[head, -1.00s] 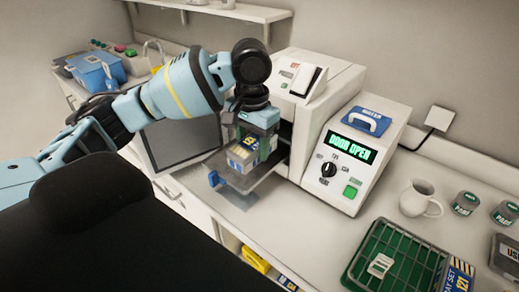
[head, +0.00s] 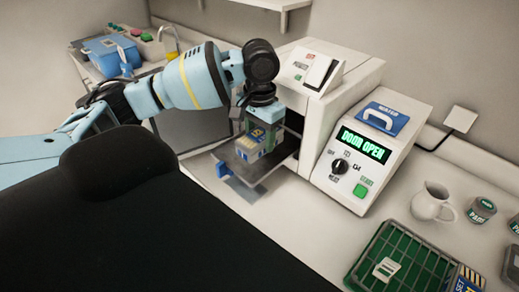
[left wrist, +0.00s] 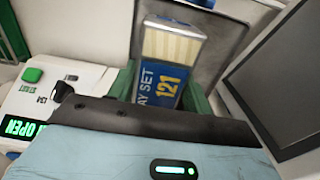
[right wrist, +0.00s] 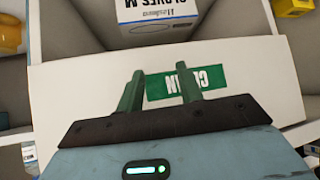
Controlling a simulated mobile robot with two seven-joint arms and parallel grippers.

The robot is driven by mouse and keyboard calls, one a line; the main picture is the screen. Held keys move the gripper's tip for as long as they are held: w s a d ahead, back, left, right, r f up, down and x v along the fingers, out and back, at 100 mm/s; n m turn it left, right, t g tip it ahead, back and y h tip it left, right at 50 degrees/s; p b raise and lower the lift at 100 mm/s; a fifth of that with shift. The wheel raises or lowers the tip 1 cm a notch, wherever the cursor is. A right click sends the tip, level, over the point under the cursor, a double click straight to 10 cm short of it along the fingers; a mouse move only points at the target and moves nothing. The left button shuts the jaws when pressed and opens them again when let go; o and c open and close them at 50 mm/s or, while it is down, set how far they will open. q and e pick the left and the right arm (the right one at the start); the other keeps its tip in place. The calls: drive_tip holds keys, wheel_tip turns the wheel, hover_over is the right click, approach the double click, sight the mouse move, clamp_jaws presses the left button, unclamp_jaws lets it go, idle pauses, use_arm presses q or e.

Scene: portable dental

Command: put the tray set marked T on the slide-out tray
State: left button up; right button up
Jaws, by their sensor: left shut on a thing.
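A blue and cream tray set (head: 251,142) is in my left gripper (head: 262,130), over the grey slide-out tray (head: 268,168) of the white sterilizer. In the left wrist view the tray set (left wrist: 172,45) shows between the green fingers, its label reading "TRAY SET" and what looks like "121". The slide-out tray (left wrist: 225,50) lies behind it there. I cannot tell whether the tray set touches the tray. My right gripper (right wrist: 160,88) is open and empty, in front of a white drawer front with a green "CLEAN" label (right wrist: 188,82).
The sterilizer's control panel (head: 362,146) reads "DOOR OPEN". A green rack (head: 418,262) holds a small white card, with another tray set (head: 468,279) beside it. A white jug (head: 432,203) stands behind. A blue bin (head: 110,52) is at the far left.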

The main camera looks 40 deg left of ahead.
sight(260, 162)
use_arm(q)
drive_tip(key=shift+f, duration=2.45)
drive_tip(key=shift+f, duration=0.1)
drive_tip(key=o, duration=0.9)
drive_tip(key=shift+c, duration=0.2)
wheel_tip(260, 162, up, 12)
drive_tip(key=shift+r, duration=0.1)
